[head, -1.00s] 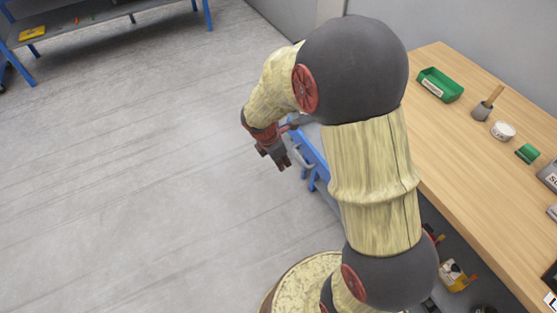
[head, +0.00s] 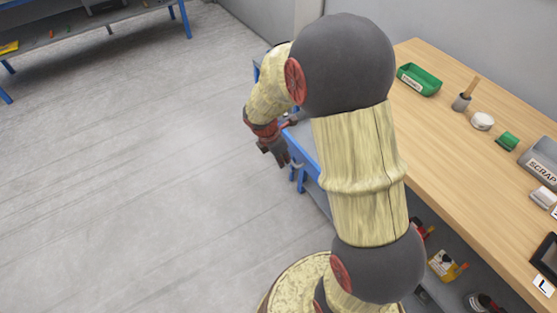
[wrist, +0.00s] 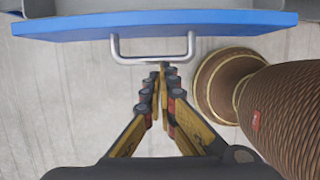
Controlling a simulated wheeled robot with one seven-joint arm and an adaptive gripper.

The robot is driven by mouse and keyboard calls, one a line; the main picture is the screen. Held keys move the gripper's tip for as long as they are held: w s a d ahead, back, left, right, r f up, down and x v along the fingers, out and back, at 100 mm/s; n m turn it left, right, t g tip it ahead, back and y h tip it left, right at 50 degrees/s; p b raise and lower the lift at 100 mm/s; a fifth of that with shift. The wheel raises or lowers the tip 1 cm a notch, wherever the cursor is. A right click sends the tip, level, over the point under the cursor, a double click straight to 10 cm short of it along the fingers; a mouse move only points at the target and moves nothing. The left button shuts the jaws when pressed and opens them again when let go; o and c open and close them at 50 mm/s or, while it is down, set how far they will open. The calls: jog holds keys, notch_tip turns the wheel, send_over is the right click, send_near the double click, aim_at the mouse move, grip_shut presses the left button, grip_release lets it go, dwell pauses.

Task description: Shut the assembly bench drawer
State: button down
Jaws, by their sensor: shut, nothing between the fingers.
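The assembly bench drawer stands pulled out, its blue front panel (wrist: 220,21) crossing the top of the wrist view. A silver U-shaped handle (wrist: 153,60) sticks out from the panel. My gripper (wrist: 163,68) is shut and empty, its fingertips at the handle bar, in the middle of the handle's width; I cannot tell if they touch it. In the head view the blue drawer (head: 301,146) shows partly beside my gripper (head: 281,158), and my arm hides much of it. The assembly bench (head: 440,150) has a wooden top.
Bottles stand on a lower shelf. Open floor (head: 130,170) lies left.

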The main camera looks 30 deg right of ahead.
jog(key=d+p, duration=0.3)
jog(key=d, duration=0.3)
jog(key=d+p, duration=0.4)
jog(key=d, duration=0.3)
jog(key=d+p, duration=0.4)
jog(key=d, duration=0.3)
jog(key=shift+w+d+r, duration=0.15)
jog(key=shift+w+d, duration=0.05)
jog(key=shift+w, duration=0.1)
jog(key=shift+d, duration=0.8)
jog(key=shift+w+p, duration=0.1)
jog(key=shift+p, duration=0.2)
jog(key=shift+a, duration=0.35)
jog(key=a+r, duration=0.1)
jog(key=a, duration=0.1)
jog(key=a+r+p, duration=0.1)
jog(key=shift+a+r, duration=0.1)
jog(key=shift+a, duration=0.25)
jog(key=p+v, duration=0.2)
jog(key=v, duration=0.6)
jog(key=shift+r+p, duration=0.2)
jog(key=shift+p, duration=0.1)
